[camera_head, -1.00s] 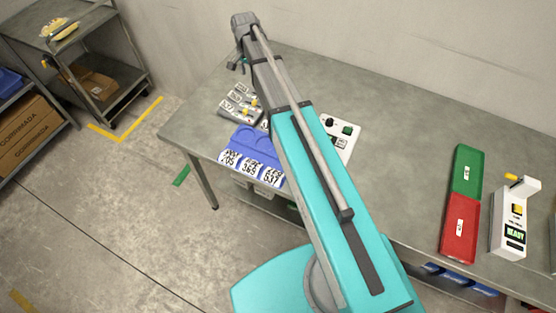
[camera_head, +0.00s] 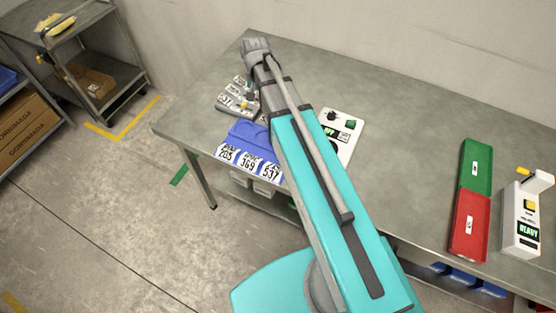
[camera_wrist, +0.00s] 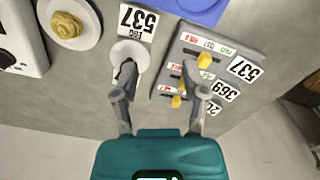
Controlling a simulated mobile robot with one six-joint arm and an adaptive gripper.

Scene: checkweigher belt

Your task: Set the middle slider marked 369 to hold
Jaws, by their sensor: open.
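The grey slider panel (camera_wrist: 178,52) lies on the table at the centre right of the wrist view, with labels 537, 369 and one partly hidden, and a yellow knob on each slider. The middle slider's knob (camera_wrist: 183,84), in line with the 369 label (camera_wrist: 225,91), is partly covered by my right finger. The position markings are too small to read surely. My gripper (camera_wrist: 160,80) is open and empty, its right finger over the panel and its left finger beside it. In the head view the panel (camera_head: 236,102) is partly hidden by my arm.
A blue tray (camera_head: 245,135) with cards 205, 369 and 537 lies in front of the panel. A white control box (camera_head: 345,128) stands to its right. White discs (camera_wrist: 68,40) lie beside the panel. Green and red trays (camera_head: 475,165) are far right. The table's back middle is clear.

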